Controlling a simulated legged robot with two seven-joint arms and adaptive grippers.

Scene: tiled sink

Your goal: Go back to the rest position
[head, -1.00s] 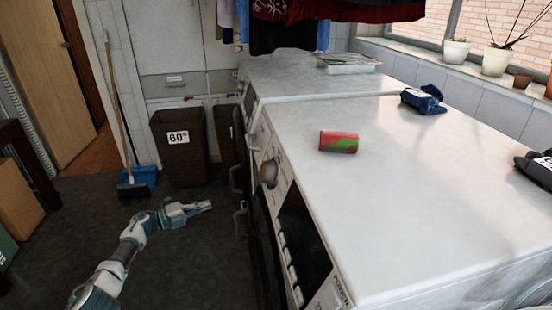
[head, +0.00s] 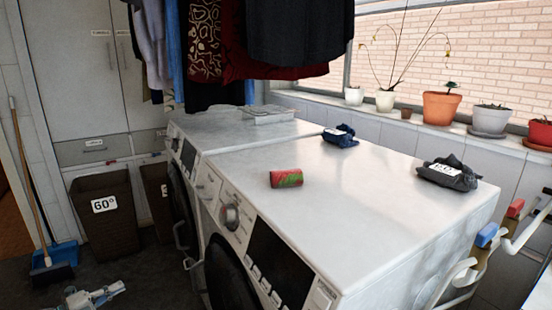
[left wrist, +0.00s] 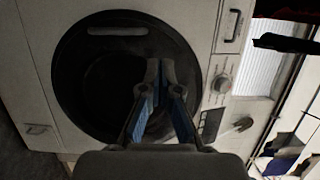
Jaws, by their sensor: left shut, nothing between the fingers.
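My left gripper (head: 112,292) shows low at the left of the head view, over the dark floor in front of the washing machines. It is shut and empty, apart from everything around it. In the left wrist view its two fingers (left wrist: 160,68) come together in front of a machine's round dark door (left wrist: 100,75). The rest of my left arm is mostly cut off by the lower picture edge. My right gripper is not in view.
A red and green can (head: 286,178) lies on the near white machine (head: 330,215), with a blue cloth bundle (head: 341,135) and a dark bundle (head: 449,173). A brown 60° basket (head: 103,232) and a broom (head: 30,190) stand left. Potted plants (head: 441,107) line the sill.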

